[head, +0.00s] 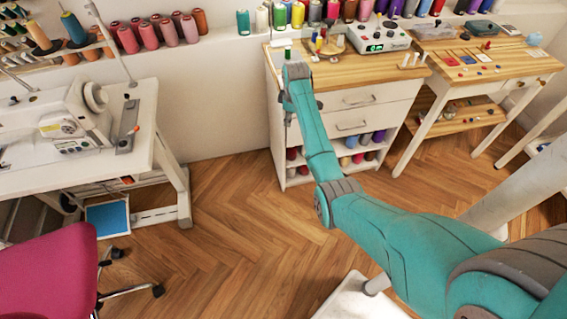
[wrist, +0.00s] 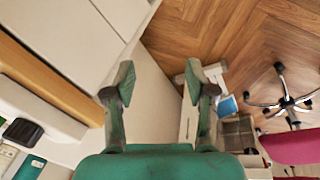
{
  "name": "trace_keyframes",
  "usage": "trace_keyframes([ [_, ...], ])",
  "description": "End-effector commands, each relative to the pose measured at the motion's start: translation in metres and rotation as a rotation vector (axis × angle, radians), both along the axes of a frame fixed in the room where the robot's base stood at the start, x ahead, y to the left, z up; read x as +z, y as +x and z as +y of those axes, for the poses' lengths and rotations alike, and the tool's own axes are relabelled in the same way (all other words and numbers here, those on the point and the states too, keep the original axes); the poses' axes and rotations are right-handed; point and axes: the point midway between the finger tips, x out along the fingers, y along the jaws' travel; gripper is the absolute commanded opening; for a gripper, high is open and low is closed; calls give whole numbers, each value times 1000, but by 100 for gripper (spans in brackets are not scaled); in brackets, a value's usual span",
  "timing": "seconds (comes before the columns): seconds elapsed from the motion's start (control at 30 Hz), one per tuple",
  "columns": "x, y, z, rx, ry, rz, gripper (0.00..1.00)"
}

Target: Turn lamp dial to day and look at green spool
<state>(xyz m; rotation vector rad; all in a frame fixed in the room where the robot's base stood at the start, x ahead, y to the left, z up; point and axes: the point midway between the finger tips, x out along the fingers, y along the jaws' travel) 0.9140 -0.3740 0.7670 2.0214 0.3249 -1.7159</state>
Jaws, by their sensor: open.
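My gripper (wrist: 160,80) is open and empty in the wrist view, its two green fingers spread apart over floor and furniture. In the head view the end of my arm is beside the left front of the drawer cabinet, where the fingers are too small to make out. A white control box (head: 378,35) with a green lit display stands on the cabinet top; its dial and markings are too small to read. A green spool (head: 279,15) stands on the wall ledge behind. A small green object (head: 287,53) is on the cabinet's left edge, close to my arm.
The wooden-topped cabinet (head: 350,70) holds spools below its drawers. A small table (head: 480,62) stands right of it. A sewing machine (head: 65,115) on a white table and a pink chair (head: 50,275) are at left. Floor between is clear.

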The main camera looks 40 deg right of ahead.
Motion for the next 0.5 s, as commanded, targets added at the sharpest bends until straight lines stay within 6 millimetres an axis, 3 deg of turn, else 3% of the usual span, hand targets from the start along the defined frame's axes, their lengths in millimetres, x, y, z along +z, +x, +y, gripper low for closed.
trace_keyframes([
  [0.5,-67,-22,54,-41,-26,-98,56],
])
